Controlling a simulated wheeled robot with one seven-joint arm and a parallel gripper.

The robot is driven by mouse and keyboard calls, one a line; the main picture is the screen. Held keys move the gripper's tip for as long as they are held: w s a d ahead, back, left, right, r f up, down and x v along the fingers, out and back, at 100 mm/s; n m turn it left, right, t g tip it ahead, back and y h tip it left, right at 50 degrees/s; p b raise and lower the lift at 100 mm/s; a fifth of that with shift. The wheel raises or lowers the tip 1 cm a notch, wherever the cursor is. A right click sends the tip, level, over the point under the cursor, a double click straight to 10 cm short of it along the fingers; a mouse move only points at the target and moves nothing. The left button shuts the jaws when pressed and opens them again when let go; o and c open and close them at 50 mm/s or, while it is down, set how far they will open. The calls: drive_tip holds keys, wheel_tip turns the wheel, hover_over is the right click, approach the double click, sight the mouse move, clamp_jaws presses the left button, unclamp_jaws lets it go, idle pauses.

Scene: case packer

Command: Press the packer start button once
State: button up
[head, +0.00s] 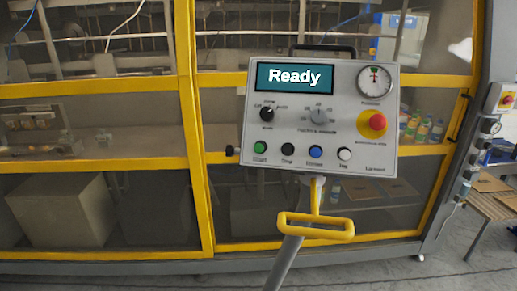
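A light grey control panel (222,128) stands in the centre of the head view, tilted slightly. Its lower row has a green button (260,147) at the far left, and the small label under it seems to read "Start". To its right in the row are a black button (287,149), a blue button (315,152) and a white button (344,154). The display (294,78) at the top of the panel reads "Ready". My gripper is not in view, and nothing covers the green button.
The panel also carries a red emergency knob (377,122), a gauge (374,81) and two dials. A yellow handle (316,232) juts out below it on a grey post (283,265). Behind stands the machine with yellow-framed doors (197,150). Grey floor shows at the lower right.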

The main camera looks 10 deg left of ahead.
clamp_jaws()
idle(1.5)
